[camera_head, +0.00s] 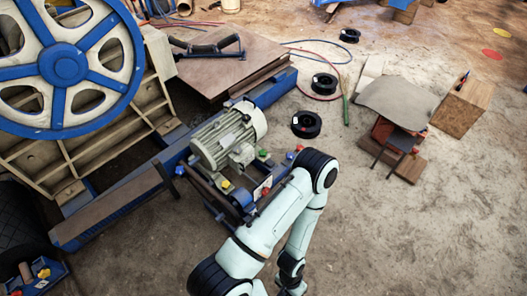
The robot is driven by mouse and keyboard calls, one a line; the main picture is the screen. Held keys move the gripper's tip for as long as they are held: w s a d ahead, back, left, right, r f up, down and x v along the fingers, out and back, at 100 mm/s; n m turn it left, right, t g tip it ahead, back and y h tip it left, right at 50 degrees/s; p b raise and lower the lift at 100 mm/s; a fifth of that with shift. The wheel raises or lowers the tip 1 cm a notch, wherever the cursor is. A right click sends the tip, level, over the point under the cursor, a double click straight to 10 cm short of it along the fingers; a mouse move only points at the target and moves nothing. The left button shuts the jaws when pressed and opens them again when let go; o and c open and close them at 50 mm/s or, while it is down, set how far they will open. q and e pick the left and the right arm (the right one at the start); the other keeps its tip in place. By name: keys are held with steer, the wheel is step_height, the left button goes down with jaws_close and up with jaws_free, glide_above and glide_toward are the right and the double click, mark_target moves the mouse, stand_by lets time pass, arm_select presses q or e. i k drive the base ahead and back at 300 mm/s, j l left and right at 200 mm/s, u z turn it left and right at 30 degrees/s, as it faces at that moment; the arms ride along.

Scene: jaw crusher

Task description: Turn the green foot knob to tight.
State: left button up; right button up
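The green foot knob (263,154) is a small green cap at the right side of the grey ribbed motor (228,135), by the motor's foot on the blue frame. It is small here, and I cannot tell how tight it is. A yellow knob (225,184), a red knob (265,191) and a blue knob (290,155) sit nearby on the same frame. One of my pale arms bends close to the right of these knobs, and its far end runs down to the bottom edge. Neither gripper shows, and nothing of mine visibly touches the green knob.
A large blue and cream flywheel (66,65) stands at the upper left. Black cable spools (306,124) lie right of the motor. A stool-like stand with a grey cloth (398,101) and a wooden box (462,106) are farther right. The sandy floor at lower right is clear.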

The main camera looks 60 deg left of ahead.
mark_target(262, 153)
steer(key=i+u, duration=0.8)
steer(key=i+l+u, duration=0.2)
steer(key=i+u, duration=0.45)
steer(key=u, duration=0.25)
steer(key=i+l+u, duration=0.1)
steer(key=u, duration=0.4)
steer(key=i+l+u, duration=0.25)
steer(key=u, duration=0.25)
steer(key=i+l+u, duration=0.1)
steer(key=u, duration=0.4)
steer(key=i+l+u, duration=0.2)
steer(key=u, duration=0.3)
steer(key=i+l+u, duration=0.1)
steer(key=l+u, duration=0.15)
steer(key=u, duration=0.2)
steer(key=i+l+u, duration=0.1)
steer(key=l+u, duration=0.25)
steer(key=i+l+u, duration=0.1)
steer(key=u, duration=0.25)
steer(key=l+u, duration=0.35)
steer(key=i+l+u, duration=0.1)
steer(key=l+u, duration=0.15)
steer(key=l, duration=0.3)
